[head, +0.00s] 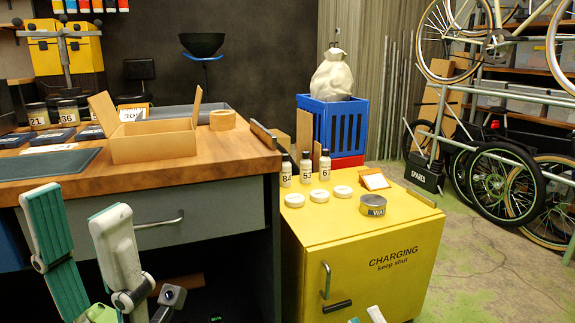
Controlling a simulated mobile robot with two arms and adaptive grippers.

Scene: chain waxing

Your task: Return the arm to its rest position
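My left gripper (75,203) is at the lower left, in front of the workbench drawer. Its two white and teal fingers stand well apart with nothing between them. Only the fingertips of my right gripper (365,317) show at the bottom edge, in front of the yellow cabinet; the rest is cut off, so how far it is open does not show. The yellow cabinet (340,250) is marked "CHARGING keep shut". On its top are several small white bottles (305,168), several white lids (318,195) and a grey tin (373,205) with a partly readable label.
A blue crate (345,128) with a white sack stands behind the cabinet. Bikes stand at the right; the floor in front is clear.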

